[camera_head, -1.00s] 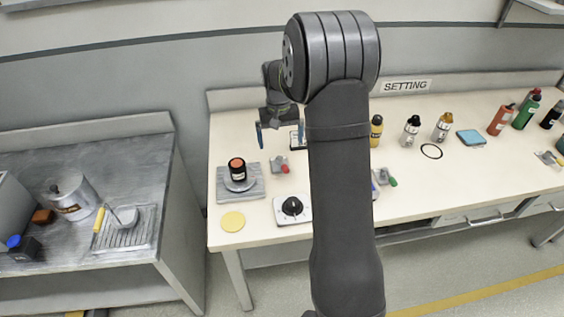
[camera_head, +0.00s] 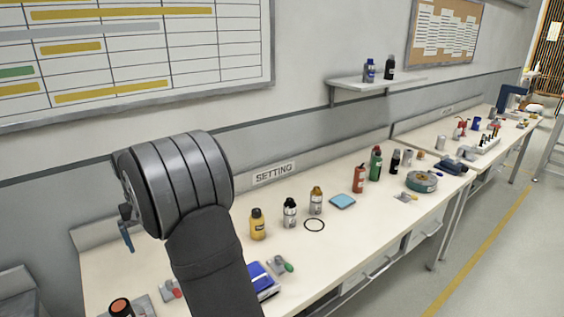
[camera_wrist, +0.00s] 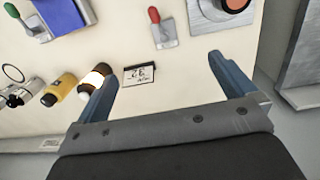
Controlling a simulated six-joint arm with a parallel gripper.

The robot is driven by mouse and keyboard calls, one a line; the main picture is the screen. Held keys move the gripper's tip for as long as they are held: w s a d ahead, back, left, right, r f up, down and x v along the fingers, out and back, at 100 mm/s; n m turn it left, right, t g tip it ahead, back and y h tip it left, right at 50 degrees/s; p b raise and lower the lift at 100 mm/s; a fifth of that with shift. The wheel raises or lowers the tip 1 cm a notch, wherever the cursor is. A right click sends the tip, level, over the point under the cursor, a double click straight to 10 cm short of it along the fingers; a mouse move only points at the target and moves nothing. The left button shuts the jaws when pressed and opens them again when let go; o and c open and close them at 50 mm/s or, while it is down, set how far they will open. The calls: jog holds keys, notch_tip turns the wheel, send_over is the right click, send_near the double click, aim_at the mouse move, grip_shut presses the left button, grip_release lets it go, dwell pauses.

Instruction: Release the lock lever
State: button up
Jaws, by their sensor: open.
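Two small levers show, and I cannot tell which is the lock lever. One has a red handle on a grey plate (camera_head: 169,290), near the front left of the bench; it also shows at the top of the wrist view (camera_wrist: 161,32). The other has a green handle (camera_head: 282,264), beside a blue block; in the wrist view it is in the upper left corner (camera_wrist: 14,12). My gripper (camera_wrist: 160,65) is open and empty, with its two blue fingers apart above the bench. In the head view my gripper (camera_head: 126,236) is partly hidden by my arm.
A black cylinder with an orange top (camera_head: 120,307) stands on a grey plate beside the red lever. The blue block (camera_head: 262,280) lies near my arm. Bottles, including a yellow one (camera_head: 257,224), line the bench. A small printed card (camera_wrist: 139,74) lies below the red lever.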

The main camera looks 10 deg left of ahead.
jog(key=c, duration=1.1)
jog(key=shift+s+f, duration=0.1)
jog(key=c, duration=0.3)
jog(key=shift+s+a+f+n, duration=0.1)
jog(key=shift+s+f+n, duration=0.2)
jog(key=shift+n, duration=0.1)
jog(key=c, duration=0.4)
jog(key=s+f+n+t+h, duration=0.1)
jog(key=f+n, duration=0.1)
jog(key=n, duration=0.1)
jog(key=s+f+n+t+h, duration=0.1)
jog(key=s+f+n, duration=0.1)
jog(key=n, duration=0.1)
jog(key=s+f+n+h, duration=0.1)
jog(key=s+f+n, duration=0.1)
jog(key=shift+a+n+t, duration=0.35)
jog(key=shift+n+t, duration=0.05)
grip_shut()
jog(key=s+a+f+n+t, duration=0.1)
jog(key=s+f+n+t, duration=0.2)
jog(key=n, duration=0.7)
jog(key=shift+s+f+t+h, duration=0.3)
jog(key=shift+s+f+t, duration=0.1)
jog(key=shift+s, duration=0.4)
